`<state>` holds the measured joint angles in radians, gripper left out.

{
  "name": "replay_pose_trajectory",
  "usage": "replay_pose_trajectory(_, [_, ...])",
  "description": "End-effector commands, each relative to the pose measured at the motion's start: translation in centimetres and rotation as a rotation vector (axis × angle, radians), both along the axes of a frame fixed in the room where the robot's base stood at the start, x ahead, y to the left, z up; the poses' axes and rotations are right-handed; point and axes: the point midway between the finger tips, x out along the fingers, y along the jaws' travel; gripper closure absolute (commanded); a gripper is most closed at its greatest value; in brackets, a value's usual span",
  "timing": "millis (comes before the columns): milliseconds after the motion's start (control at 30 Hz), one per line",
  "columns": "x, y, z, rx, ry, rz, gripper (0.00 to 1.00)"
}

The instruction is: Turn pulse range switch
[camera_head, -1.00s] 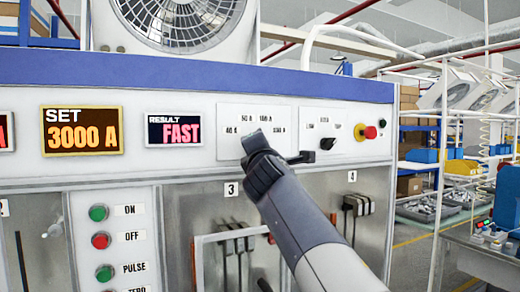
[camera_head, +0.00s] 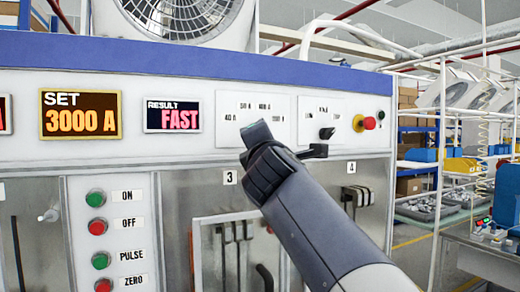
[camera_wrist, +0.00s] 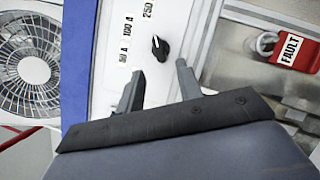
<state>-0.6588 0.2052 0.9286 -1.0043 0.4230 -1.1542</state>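The range switch is a black rotary knob with a white pointer mark (camera_wrist: 160,47) on a white plate. It shows in the wrist view with labels 50 A, 100 A and 250 beside it. In the head view its plate (camera_head: 225,104) shows, but the knob itself is hidden behind my gripper or too unclear to make out. My gripper (camera_head: 288,142) is in front of the panel's lower edge there. In the wrist view my gripper (camera_wrist: 160,78) is open, its two fingers spread and empty. The knob lies just beyond the fingertips, with no visible contact.
A second black selector knob (camera_head: 326,133) and a red button on a yellow base (camera_head: 369,123) sit to the right. Left are the FAST display (camera_head: 173,115), the 3000 A display (camera_head: 81,114) and several push buttons (camera_head: 97,228). The wrist view shows a red FAULT part (camera_wrist: 291,50).

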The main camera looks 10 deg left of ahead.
Motion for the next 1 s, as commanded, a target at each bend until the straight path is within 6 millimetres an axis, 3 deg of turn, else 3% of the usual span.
replay_pose_trajectory(233, [-2.6,-0.8,-0.6,0.001,0.000,0.000,0.65])
replay_pose_trajectory(633, [-2.9,-0.9,-0.6,0.000,0.000,0.001,0.65])
replay_pose_trajectory(833, [-1.7,-0.5,-0.2,-0.002,0.002,0.000,0.65])
replay_pose_trajectory(1000, [0.8,0.2,0.5,-0.002,0.002,-0.002,0.65])
